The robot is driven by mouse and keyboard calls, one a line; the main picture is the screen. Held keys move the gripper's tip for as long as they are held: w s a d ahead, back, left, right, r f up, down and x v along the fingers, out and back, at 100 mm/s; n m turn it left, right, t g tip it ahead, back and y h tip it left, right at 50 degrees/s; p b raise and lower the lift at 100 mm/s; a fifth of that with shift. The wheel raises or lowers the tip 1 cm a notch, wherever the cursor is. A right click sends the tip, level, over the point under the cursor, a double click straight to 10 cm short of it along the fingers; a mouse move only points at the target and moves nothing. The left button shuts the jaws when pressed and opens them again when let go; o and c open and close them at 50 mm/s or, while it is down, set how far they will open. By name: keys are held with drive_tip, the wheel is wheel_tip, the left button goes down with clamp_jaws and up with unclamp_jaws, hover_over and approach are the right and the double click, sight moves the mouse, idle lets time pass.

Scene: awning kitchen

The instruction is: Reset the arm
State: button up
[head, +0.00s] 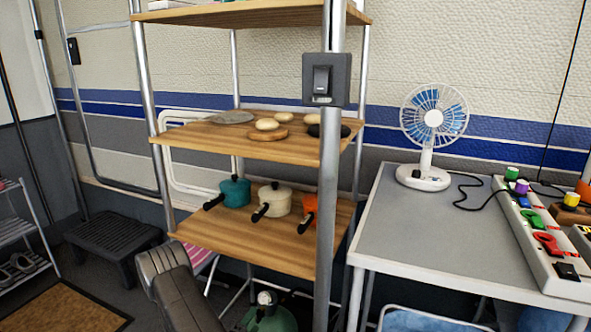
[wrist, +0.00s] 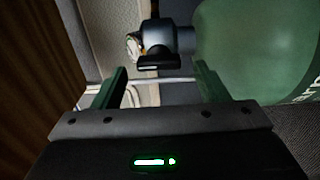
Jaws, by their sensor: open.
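My gripper (wrist: 160,68) is open in the wrist view, with its two green fingers apart and nothing between them that I can see held. Ahead of the fingers is a dark valve with a black handle (wrist: 160,61) on a green gas cylinder (wrist: 257,45). I cannot tell whether the fingers touch the valve. In the head view the cylinder (head: 270,320) stands on the floor below the shelf unit, partly cut off by the frame. My arm (head: 178,285) reaches down at the lower left of the shelf, and its gripper end is not visible there.
A wooden shelf (head: 250,245) with several pots is close above the arm and cylinder. A metal post (head: 327,200) stands to the right. A grey table (head: 420,232) with a fan (head: 430,135) is further right. A black step stool (head: 110,235) stands left.

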drive_tip(key=p+v, duration=0.3)
drive_tip(key=v, duration=0.9)
drive_tip(key=b+x, duration=0.4)
drive_tip(key=x, duration=1)
drive_tip(key=shift+w+d, duration=0.1)
drive_tip(key=m, duration=0.5)
drive_tip(key=m+p, duration=0.1)
drive_tip(key=m, duration=0.2)
drive_tip(key=shift+r+m, duration=0.25)
drive_tip(key=shift+m, duration=0.05)
drive_tip(key=m+p, duration=0.1)
drive_tip(key=m, duration=0.3)
drive_tip(key=shift+r+p, duration=0.1)
drive_tip(key=shift+p, duration=0.25)
drive_tip(key=shift+d+m+p, duration=0.1)
drive_tip(key=shift+m+p, duration=0.9)
drive_tip(key=shift+m, duration=1.5)
